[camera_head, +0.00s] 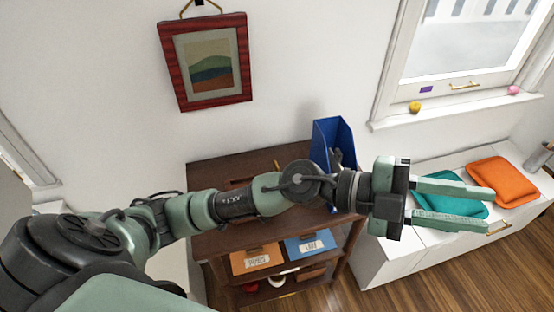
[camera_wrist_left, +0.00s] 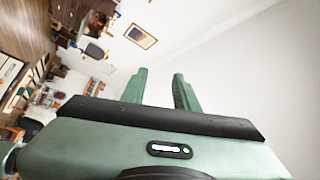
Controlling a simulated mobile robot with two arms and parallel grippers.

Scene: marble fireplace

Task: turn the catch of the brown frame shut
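A picture in a red-brown frame (camera_head: 206,62) hangs on the white wall at the upper left of the head view, face outward. No catch can be made out on it. Another brown edge (camera_head: 240,184) shows on the dark shelf top, mostly hidden behind my left arm; I cannot tell whether it is a frame. My left gripper (camera_head: 490,210) is open and empty, far to the right of both, its fingers pointing right over the white bench. The left wrist view shows its two fingers apart (camera_wrist_left: 160,75) with nothing between them. My right gripper is not in view.
The dark wooden shelf (camera_head: 210,168) stands against the wall, with a blue file holder (camera_head: 330,135) on top and orange (camera_head: 256,260) and blue (camera_head: 308,244) bins below. The white bench (camera_head: 385,262) carries teal (camera_head: 434,191) and orange (camera_head: 503,180) cushions. A window is at upper right.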

